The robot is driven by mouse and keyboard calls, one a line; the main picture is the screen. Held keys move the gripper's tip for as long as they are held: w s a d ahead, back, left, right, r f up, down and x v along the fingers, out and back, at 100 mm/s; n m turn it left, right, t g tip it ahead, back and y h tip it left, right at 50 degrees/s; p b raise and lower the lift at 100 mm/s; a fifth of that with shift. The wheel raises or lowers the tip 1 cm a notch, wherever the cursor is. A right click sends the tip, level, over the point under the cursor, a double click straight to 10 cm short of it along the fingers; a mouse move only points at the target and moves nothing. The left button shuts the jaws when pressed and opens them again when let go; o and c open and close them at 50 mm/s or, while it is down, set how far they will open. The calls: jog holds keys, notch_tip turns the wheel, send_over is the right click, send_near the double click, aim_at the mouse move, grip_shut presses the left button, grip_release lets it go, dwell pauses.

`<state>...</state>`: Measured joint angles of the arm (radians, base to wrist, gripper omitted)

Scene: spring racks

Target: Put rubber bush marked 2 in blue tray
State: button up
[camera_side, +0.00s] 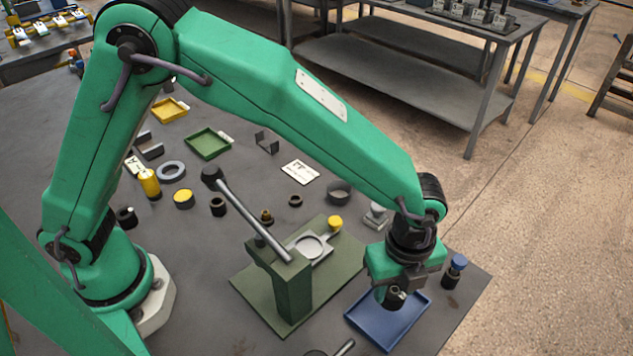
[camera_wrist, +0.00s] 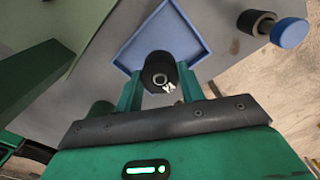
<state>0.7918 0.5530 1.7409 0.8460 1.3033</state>
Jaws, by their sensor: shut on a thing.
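My gripper (camera_side: 398,292) is shut on a black rubber bush (camera_side: 394,299) with a pale mark on it. In the wrist view the bush (camera_wrist: 158,72) sits between the two green fingers, its round end and hole showing; the mark is too small to read surely. The blue tray (camera_side: 388,334) lies on the table below my gripper. In the wrist view the tray (camera_wrist: 197,50) spreads behind the bush. The bush appears above the tray, and no contact with its floor is clear.
A black bush with a blue cap (camera_side: 455,270) stands right of the tray, near the table edge. A green press with a lever (camera_side: 285,280) stands left of it. Other bushes, a green tray (camera_side: 208,143) and a yellow tray (camera_side: 169,110) lie farther back.

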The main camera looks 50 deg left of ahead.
aim_at(392, 299)
jog(key=shift+f, duration=1.85)
jog(key=shift+f, duration=0.1)
jog(key=o, duration=1)
notch_tip(392, 299, up, 11)
jog(key=shift+r, duration=0.6)
